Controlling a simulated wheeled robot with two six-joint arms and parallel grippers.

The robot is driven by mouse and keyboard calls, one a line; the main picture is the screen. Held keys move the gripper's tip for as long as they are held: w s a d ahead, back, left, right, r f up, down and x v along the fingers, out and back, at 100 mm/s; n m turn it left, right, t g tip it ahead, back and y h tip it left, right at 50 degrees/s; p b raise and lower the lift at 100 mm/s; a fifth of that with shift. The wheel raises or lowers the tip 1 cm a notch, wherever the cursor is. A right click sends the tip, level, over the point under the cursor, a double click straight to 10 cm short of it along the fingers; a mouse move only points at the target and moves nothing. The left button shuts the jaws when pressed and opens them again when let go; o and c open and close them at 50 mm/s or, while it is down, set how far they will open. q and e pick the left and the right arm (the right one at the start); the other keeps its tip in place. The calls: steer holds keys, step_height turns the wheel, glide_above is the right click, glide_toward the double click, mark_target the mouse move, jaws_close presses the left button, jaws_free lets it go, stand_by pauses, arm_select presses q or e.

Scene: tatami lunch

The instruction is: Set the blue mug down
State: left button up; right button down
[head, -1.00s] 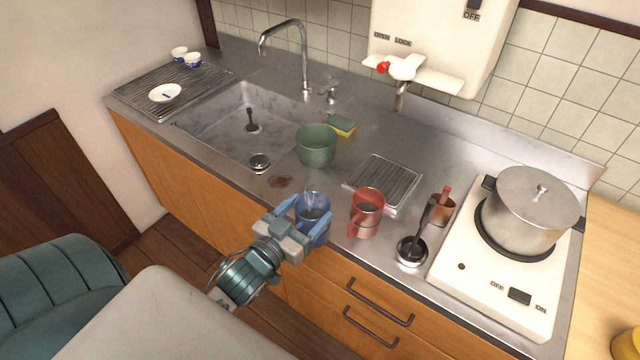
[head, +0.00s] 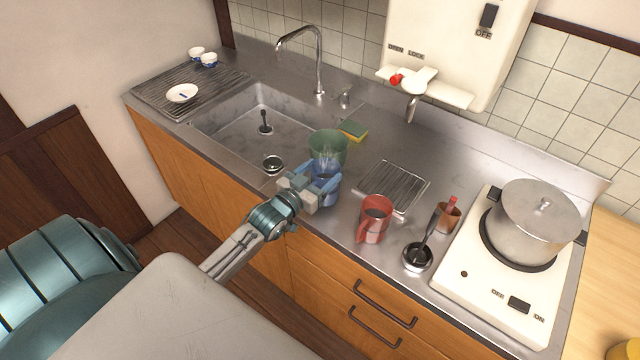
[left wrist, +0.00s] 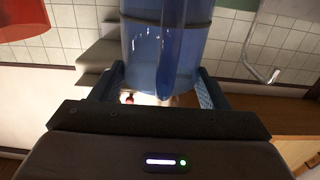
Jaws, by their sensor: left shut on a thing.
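My left gripper (head: 318,184) is shut on the blue mug (head: 327,193) near the front edge of the steel counter, just right of the sink. My right gripper is not in view.
A ladle rest (head: 417,257) and a stove (head: 490,285) with a steel pot (head: 535,220) are farther right. The sink (head: 235,135) opens on the left.

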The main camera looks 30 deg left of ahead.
mark_target(320, 184)
arm_select(q)
step_height(320, 184, down, 3)
steer(key=shift+r+b, duration=0.1)
steer(key=shift+b, duration=0.75)
steer(key=shift+f, duration=0.3)
steer(key=shift+f+b, duration=0.1)
steer(key=shift+b, duration=0.2)
steer(key=o, duration=1.7)
